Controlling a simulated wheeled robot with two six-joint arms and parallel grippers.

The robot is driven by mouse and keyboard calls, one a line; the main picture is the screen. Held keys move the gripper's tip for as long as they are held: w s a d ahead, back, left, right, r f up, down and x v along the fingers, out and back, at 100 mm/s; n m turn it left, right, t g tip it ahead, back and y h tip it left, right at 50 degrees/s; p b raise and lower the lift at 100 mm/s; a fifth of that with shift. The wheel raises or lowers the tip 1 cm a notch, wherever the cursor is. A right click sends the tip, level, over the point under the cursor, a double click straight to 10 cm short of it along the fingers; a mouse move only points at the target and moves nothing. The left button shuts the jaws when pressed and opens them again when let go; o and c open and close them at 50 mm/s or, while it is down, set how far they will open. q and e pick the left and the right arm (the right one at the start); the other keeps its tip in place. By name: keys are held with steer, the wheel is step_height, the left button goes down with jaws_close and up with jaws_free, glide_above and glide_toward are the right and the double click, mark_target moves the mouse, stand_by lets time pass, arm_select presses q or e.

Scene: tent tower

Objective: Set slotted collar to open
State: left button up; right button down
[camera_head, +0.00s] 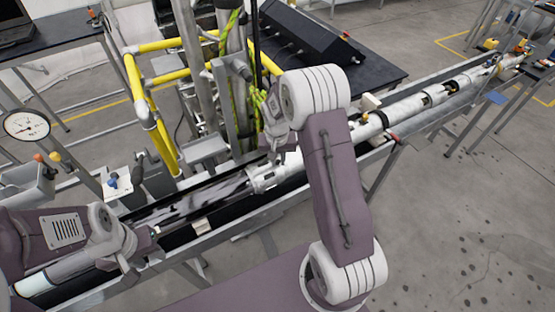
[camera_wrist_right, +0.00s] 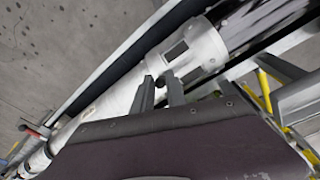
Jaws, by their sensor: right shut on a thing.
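The slotted collar (camera_head: 264,181) is a white ring around the long tube in the middle of the head view. In the right wrist view the collar (camera_wrist_right: 207,47) shows rectangular slots, one greyish and one darker. My right gripper (camera_head: 274,157) reaches down to the collar from above. In the right wrist view its two dark fingers (camera_wrist_right: 160,92) are at the collar's edge, closed around a small part there that they mostly hide. My left gripper (camera_head: 153,237) is low at the left beside the trough; its fingers are too small to judge.
The white tube (camera_head: 405,107) lies along a long trough (camera_head: 228,227) running to the upper right. Yellow rails (camera_head: 135,90) and upright posts stand behind it. A round gauge (camera_head: 27,126) stands at left. A black console (camera_head: 312,38) is at the back. Open floor lies at right.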

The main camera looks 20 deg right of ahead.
steer(key=shift+s+f+g, duration=0.3)
steer(key=shift+s, duration=0.15)
steer(key=c, duration=1.5)
jaws_free()
steer(key=shift+o, duration=0.6)
steer(key=shift+d, duration=0.25)
steer(key=shift+w+r, duration=0.1)
steer(key=shift+r, duration=0.05)
step_height(320, 180, up, 9)
steer(key=shift+s+a+b, duration=0.3)
steer(key=shift+s+b, duration=0.15)
